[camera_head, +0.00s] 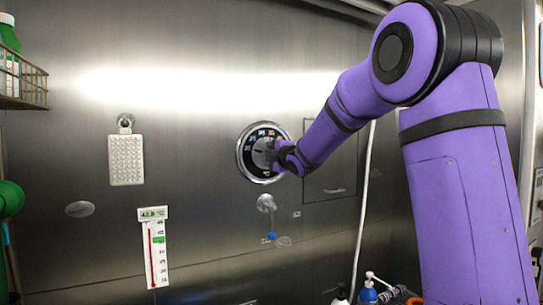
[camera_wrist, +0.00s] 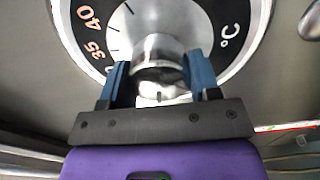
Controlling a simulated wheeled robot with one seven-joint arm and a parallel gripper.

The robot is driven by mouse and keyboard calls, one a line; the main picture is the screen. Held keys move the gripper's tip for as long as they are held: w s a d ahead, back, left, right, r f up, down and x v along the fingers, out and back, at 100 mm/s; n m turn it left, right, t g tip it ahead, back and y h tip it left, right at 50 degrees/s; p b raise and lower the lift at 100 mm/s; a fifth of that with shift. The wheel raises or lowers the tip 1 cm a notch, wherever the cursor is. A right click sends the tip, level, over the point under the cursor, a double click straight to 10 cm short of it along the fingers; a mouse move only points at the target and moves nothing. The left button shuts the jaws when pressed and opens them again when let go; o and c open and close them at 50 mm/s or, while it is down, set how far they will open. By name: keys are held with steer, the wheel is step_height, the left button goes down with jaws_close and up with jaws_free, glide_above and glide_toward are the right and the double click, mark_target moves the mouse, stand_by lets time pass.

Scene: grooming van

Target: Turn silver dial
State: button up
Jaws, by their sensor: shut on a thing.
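The silver dial (camera_head: 263,152) is on the metal wall in the head view, with a black ring of white and orange numbers around its knob. In the wrist view the dial's silver knob (camera_wrist: 158,52) sits between two blue finger pads. My gripper (camera_wrist: 158,82) is shut on this knob, one finger on each side. The ring shows orange 35 and 40 at the upper left and a °C mark at the right. In the head view my gripper (camera_head: 280,157) covers the right part of the dial.
A thermometer (camera_head: 155,248) with a digital readout hangs below and left of the dial. A white perforated pad (camera_head: 126,159) hangs at left. A small tap-like fitting (camera_head: 266,203) is just below the dial. A pale hose (camera_head: 364,205) hangs at right. Bottles stand at the bottom right.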

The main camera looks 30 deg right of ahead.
steer(key=shift+f, duration=0.1)
steer(key=o, duration=0.9)
steer(key=s, duration=1.1)
steer(key=shift+d+f, duration=0.1)
